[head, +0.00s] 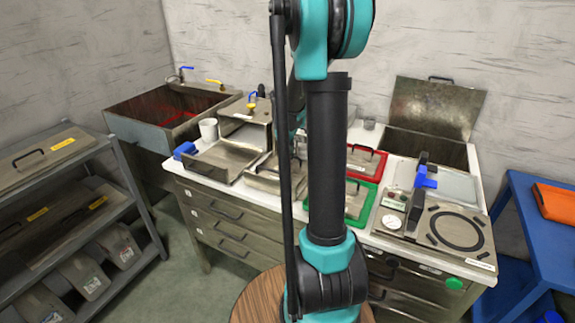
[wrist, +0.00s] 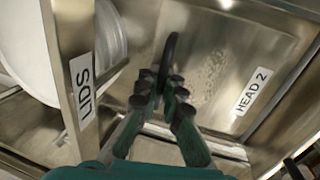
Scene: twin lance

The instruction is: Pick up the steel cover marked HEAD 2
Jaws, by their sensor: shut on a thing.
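The steel cover marked HEAD 2 (wrist: 215,55) fills the right of the wrist view, with its white label at the right. Its black handle (wrist: 171,48) rises between my fingers. My gripper (wrist: 165,88) is shut on this handle; the fingers hide its near part. In the head view my own arm hides the gripper, and I cannot make out the HEAD 2 label there. I cannot tell whether the cover is lifted clear of what is beneath it.
A steel wall labelled LIDS (wrist: 60,65) stands close on the left of my fingers, with a white round thing (wrist: 25,55) behind it. The counter holds a red tray (head: 378,166), a green tray (head: 368,205) and a steel hob plate (head: 470,255). A shelf rack (head: 140,205) stands left.

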